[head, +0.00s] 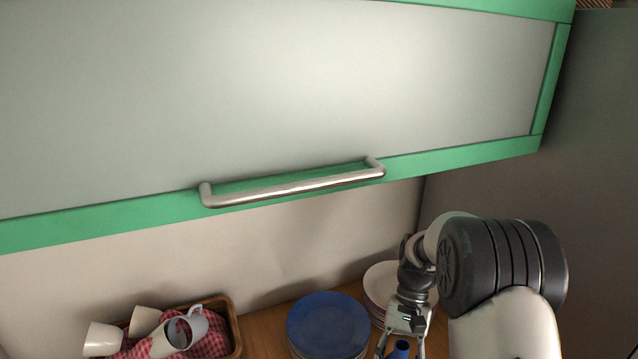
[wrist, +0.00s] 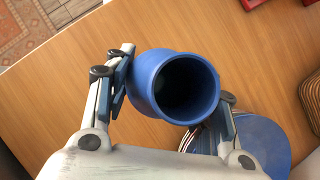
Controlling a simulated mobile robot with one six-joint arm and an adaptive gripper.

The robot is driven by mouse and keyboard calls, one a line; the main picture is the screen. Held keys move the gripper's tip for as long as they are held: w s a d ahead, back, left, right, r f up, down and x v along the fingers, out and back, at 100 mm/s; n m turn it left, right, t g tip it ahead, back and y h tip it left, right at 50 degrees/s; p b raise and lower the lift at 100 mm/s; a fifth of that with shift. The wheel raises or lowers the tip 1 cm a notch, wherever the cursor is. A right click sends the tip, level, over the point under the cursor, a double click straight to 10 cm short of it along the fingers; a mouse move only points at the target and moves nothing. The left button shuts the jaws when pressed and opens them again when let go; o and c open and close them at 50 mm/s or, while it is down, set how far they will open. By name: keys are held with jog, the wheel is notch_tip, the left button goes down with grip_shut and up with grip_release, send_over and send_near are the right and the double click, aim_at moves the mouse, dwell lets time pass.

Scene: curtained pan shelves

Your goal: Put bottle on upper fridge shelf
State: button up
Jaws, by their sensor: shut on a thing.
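The bottle is a blue, round, open-mouthed vessel (wrist: 186,88) in the wrist view, and its dark opening faces the camera. My gripper (wrist: 173,84) is shut on it, with one finger on each side. In the head view my gripper (head: 402,338) is at the bottom edge over the counter, with a little of the blue bottle (head: 400,349) showing between the fingers. The lower part of the bottle is hidden. I see no open fridge or fridge shelf in either view.
A green-framed cabinet door (head: 300,80) with a metal handle (head: 295,188) hangs above the wooden counter (wrist: 50,105). A stack of blue plates (head: 328,325), a stack of pale plates (head: 378,283) and a basket (head: 236,330) with cups stand below. A grey panel (head: 590,160) rises at right.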

jog(key=d+r+m+t+p, duration=0.1)
jog(key=d+r+m+t, duration=0.3)
jog(key=d+m, duration=0.4)
jog(key=d+r+m+t+h+p, duration=0.1)
jog(key=d+r+m+t+p, duration=0.1)
jog(key=d+r+m, duration=0.5)
jog(key=s+d+r+m+t+h+p, duration=0.1)
jog(key=d+r+m+t, duration=0.4)
jog(key=d+m, duration=0.5)
jog(key=shift+d+r+m+t+p, duration=0.2)
jog(key=shift+r+m+t+p, duration=0.1)
jog(key=shift+m, duration=3)
notch_tip(320, 180, down, 20)
jog(key=b, duration=1)
jog(key=shift+r, duration=0.2)
